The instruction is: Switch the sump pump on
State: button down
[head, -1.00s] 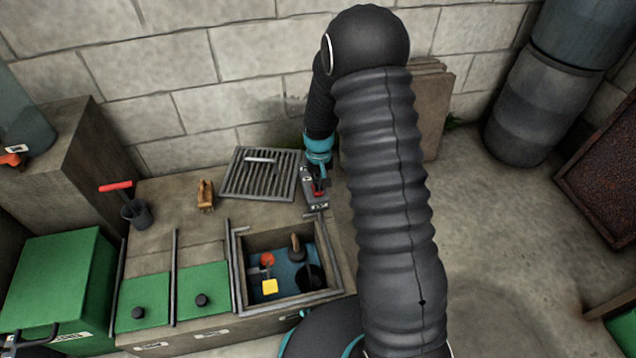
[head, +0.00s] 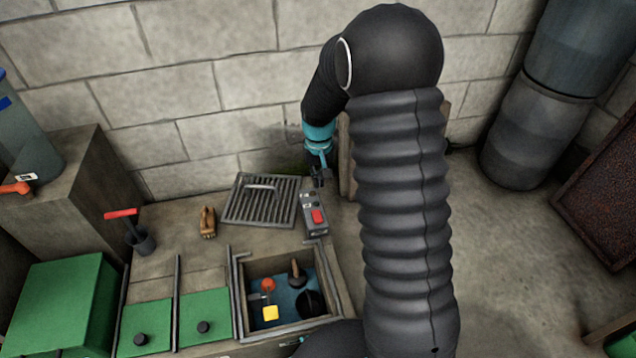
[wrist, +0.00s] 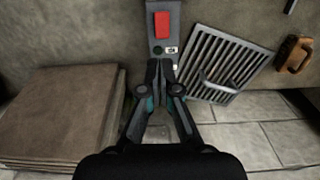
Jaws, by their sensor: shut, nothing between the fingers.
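The switch box (head: 314,226) is grey with a red rocker (head: 318,217). It stands on the ledge right of the grate and behind the pit. In the wrist view the red rocker (wrist: 162,25) is at the top centre, with small marked labels lower on the box. Which way the rocker is tipped I cannot tell. My gripper (head: 319,183) is shut and empty, above the wall-side end of the box and apart from the rocker. In the wrist view my fingertips (wrist: 160,64) hide part of the box's near end. The pit (head: 240,290) holds blue water, an orange float (head: 268,284) and dark items.
A slotted grate (head: 240,205) with a handle lies left of the box. A wooden brush (head: 207,222) and a red-handled tool (head: 122,213) are farther left. Stacked slabs (wrist: 60,112) lean by the wall.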

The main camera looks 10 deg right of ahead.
aim_at(315, 213)
jog(key=shift+w+a, duration=0.35)
jog(key=shift+w, duration=0.4)
notch_tip(315, 213, down, 13)
jog(key=shift+f+b, duration=0.15)
jog(key=shift+b, duration=0.4)
jog(key=shift+f, duration=0.3)
